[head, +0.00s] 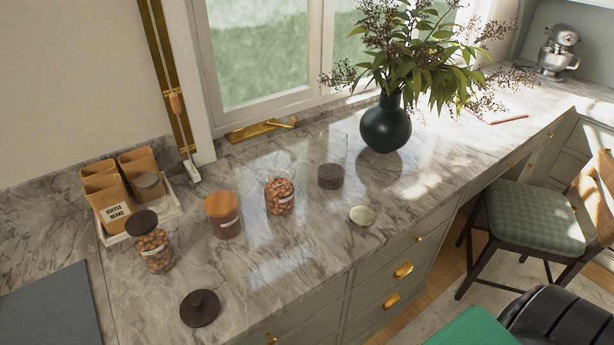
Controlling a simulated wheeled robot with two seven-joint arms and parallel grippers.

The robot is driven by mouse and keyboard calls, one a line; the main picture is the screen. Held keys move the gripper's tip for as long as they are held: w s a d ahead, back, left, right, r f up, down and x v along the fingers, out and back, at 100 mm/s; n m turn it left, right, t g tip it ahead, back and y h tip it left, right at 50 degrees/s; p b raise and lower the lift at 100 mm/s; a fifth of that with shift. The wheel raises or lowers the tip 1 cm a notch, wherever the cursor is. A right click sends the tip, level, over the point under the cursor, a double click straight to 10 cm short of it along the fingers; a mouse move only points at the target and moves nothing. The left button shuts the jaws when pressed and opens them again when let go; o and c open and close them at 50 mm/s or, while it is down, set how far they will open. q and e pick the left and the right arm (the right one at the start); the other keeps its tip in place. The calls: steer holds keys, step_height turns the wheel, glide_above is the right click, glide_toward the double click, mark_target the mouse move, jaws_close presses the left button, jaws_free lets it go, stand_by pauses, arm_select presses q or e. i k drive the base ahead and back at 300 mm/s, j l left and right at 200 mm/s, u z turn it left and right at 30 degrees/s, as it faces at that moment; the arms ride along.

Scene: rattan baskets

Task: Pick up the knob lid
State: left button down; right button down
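A nut jar with dark lid (154,250), a wooden-lidded jar (222,216), an open nut jar (280,196) and a glass with dark contents (331,176) stand behind. A pale round lid (362,215) lies right. A white tray (172,212) holds coffee bags. A dark vase (387,127) stands farther back.

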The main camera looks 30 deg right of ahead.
mark_target(201, 308)
steer(key=j+z, duration=0.2)
steer(key=j, duration=0.25)
steer(key=k+j+z, duration=0.2)
steer(key=j, duration=0.25)
steer(key=j+z, duration=0.2)
steer(key=j, duration=0.3)
